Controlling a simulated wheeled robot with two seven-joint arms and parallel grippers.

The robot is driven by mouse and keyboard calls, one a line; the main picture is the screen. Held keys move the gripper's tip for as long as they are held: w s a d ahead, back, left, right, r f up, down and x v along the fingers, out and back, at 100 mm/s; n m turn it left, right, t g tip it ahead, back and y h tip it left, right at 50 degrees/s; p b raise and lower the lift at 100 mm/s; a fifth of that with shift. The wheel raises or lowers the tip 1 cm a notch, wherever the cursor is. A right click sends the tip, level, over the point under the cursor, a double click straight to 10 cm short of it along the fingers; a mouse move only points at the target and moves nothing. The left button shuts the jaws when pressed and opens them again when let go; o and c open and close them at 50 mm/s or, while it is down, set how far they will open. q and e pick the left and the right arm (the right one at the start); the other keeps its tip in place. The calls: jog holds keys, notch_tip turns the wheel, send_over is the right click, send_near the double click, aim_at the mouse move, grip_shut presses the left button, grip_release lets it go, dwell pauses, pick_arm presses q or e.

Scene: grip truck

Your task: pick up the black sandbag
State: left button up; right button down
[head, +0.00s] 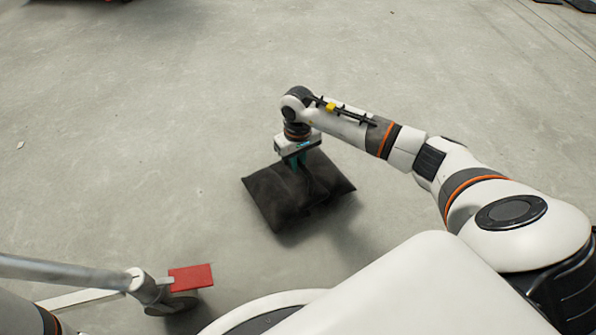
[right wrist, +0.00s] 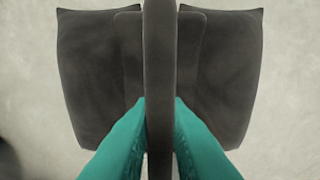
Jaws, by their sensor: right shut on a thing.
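The black sandbag (head: 285,205) is a dark two-lobed bag in the middle of the head view, with a shadow on the floor below and to its right. My right gripper (head: 298,160) is above its middle, with teal fingers pointing down. In the right wrist view the teal fingers (right wrist: 160,125) are shut on the strap (right wrist: 159,60) that runs between the two lobes of the sandbag (right wrist: 222,70). I cannot tell for sure how far the bag is off the floor. My left gripper is not seen.
The grey concrete floor (head: 130,120) around the bag is clear. At the lower left are a metal pole (head: 60,270), a red plate (head: 190,277) and a dark wheel (head: 172,305). Dark objects with red show at the top edge.

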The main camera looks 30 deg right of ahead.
jog(key=shift+w+r, duration=0.2)
jog(key=shift+r, duration=0.1)
jog(key=shift+f, duration=0.1)
